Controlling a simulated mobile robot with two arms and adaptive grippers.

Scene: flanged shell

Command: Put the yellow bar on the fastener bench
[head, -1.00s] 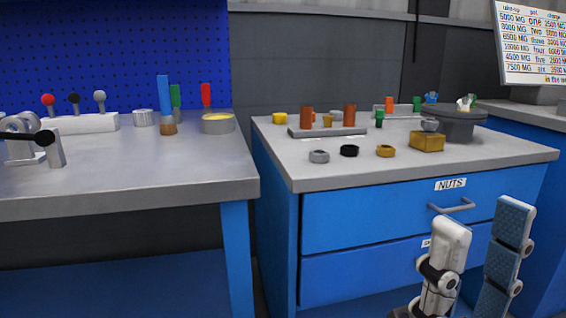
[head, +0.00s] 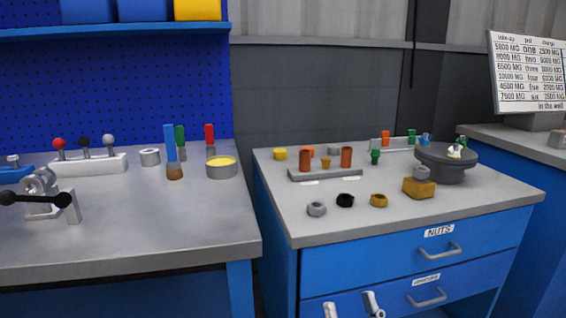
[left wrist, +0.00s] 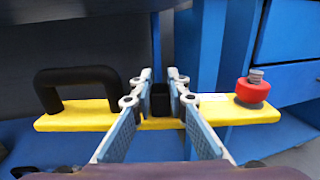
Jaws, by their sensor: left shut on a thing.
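The yellow bar (left wrist: 214,112) lies across the left wrist view. It has a black handle (left wrist: 77,77) at its left end and a red knob (left wrist: 252,90) at its right end. My left gripper (left wrist: 161,101) is shut on the bar's dark middle part. The left gripper and the bar do not show in the head view. The bench with the NUTS drawer, seemingly the fastener bench (head: 300,228), stands right of centre. Two tips of my right gripper (head: 351,304) show apart at the bottom edge, before its drawers, with nothing visible between; the rest is cut off.
The bench top carries a grey block with brown posts (head: 325,174), several loose nuts (head: 379,200), a brass block (head: 419,187) and a round grey dish (head: 446,163). Its front left corner is bare. A left bench (head: 130,238) holds levers and tools; a gap separates the benches.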

